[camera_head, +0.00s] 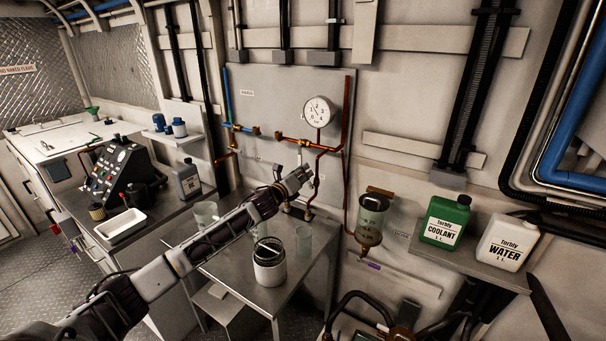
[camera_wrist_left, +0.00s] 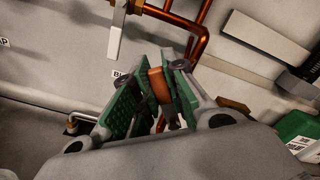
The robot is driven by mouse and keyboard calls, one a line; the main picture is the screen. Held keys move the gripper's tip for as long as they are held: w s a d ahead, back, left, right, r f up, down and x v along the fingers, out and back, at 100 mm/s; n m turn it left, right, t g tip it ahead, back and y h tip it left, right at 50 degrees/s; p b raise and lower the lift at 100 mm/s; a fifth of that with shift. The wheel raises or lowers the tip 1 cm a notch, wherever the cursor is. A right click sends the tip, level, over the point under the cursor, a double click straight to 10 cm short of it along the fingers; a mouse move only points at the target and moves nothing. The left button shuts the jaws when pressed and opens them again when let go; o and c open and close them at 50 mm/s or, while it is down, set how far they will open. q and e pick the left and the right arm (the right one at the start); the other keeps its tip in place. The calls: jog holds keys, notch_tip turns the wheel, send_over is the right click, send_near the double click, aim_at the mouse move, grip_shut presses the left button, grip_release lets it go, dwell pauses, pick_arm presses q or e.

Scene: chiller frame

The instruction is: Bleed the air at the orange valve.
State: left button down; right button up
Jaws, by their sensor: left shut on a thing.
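My left gripper (camera_head: 299,179) reaches across the steel table to the copper pipework on the wall panel. In the left wrist view, its green-padded fingers (camera_wrist_left: 158,78) are shut on the orange valve handle (camera_wrist_left: 158,88). The fingers hide part of the handle, and its exact turn position cannot be told. A partly covered label (camera_wrist_left: 118,76) beginning "BL" is on the panel beside it. In the head view the gripper covers the orange valve. A pressure gauge (camera_head: 319,111) with a white dial is above, on the pipework. My right gripper is not in view.
A white-handled valve (camera_wrist_left: 115,38) and copper pipe (camera_wrist_left: 194,30) are close to the fingers. A clear vessel (camera_head: 372,218) hangs at the right. Coolant (camera_head: 445,221) and water (camera_head: 506,241) jugs stand on the right shelf.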

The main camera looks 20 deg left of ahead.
pick_arm(q)
jog(key=shift+f, duration=0.2)
jog(key=c, duration=1.4)
grip_release()
jog(key=shift+r, duration=0.1)
jog(key=shift+s, duration=0.1)
jog(key=shift+s+a, duration=0.25)
jog(key=shift+s, duration=1.7)
jog(key=shift+s+a, duration=0.3)
jog(key=shift+s, duration=1.6)
jog(key=shift+s+a, duration=0.25)
jog(key=shift+s, duration=1.7)
